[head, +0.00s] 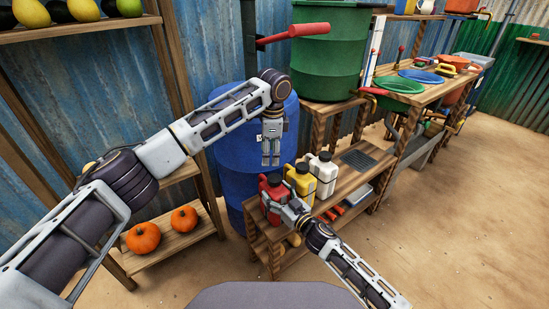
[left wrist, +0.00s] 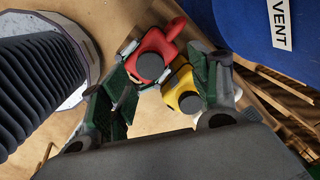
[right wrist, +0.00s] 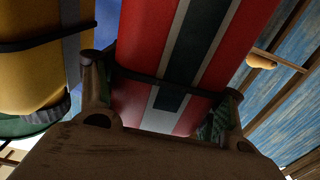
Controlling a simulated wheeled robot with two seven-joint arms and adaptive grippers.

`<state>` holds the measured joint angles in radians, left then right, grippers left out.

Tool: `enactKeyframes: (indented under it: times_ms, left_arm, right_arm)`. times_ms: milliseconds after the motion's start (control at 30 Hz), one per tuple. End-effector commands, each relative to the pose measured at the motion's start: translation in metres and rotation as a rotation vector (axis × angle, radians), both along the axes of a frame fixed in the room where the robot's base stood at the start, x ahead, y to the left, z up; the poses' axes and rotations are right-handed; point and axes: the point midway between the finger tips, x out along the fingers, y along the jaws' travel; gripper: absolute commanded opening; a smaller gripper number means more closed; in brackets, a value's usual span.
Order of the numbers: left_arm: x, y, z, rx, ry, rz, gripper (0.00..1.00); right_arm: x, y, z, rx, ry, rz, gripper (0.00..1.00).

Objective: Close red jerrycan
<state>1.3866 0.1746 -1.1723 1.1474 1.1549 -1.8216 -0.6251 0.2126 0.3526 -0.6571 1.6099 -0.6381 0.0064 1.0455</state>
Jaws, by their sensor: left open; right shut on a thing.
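The red jerrycan (head: 272,187) stands upright at the left end of a row on the wooden bench. My right gripper (head: 286,209) is shut on its body from the front; in the right wrist view the striped red can (right wrist: 190,50) fills the space between the fingers. My left gripper (head: 271,160) is open and empty above the jerrycan. In the left wrist view the red can (left wrist: 172,33) lies below and between the open fingers (left wrist: 165,85), with a dark round cap (left wrist: 150,66) on top. I cannot tell how tightly the cap sits.
A yellow jerrycan (head: 302,182) and a white jerrycan (head: 325,174) stand close on the right. A blue barrel (head: 230,155) stands right behind the left gripper. Pumpkins (head: 143,238) sit on the left shelf.

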Motion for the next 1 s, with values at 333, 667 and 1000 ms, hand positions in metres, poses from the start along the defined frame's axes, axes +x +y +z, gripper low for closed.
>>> enactKeyframes:
  times_ms: [333,667,1000]
  left_arm:
    - [-0.008,-0.004,-0.009,-0.027,0.023,0.258,0.62]
    - [-0.013,-0.01,-0.012,-0.057,0.039,0.521,0.62]
    - [-0.015,-0.014,-0.012,-0.079,0.042,0.792,0.62]
  right_arm:
    - [0.0,0.0,0.0,0.002,0.0,0.0,0.02]
    - [0.0,0.0,0.0,0.002,0.001,0.0,0.02]
    - [0.0,0.0,0.0,0.002,0.001,0.0,0.02]
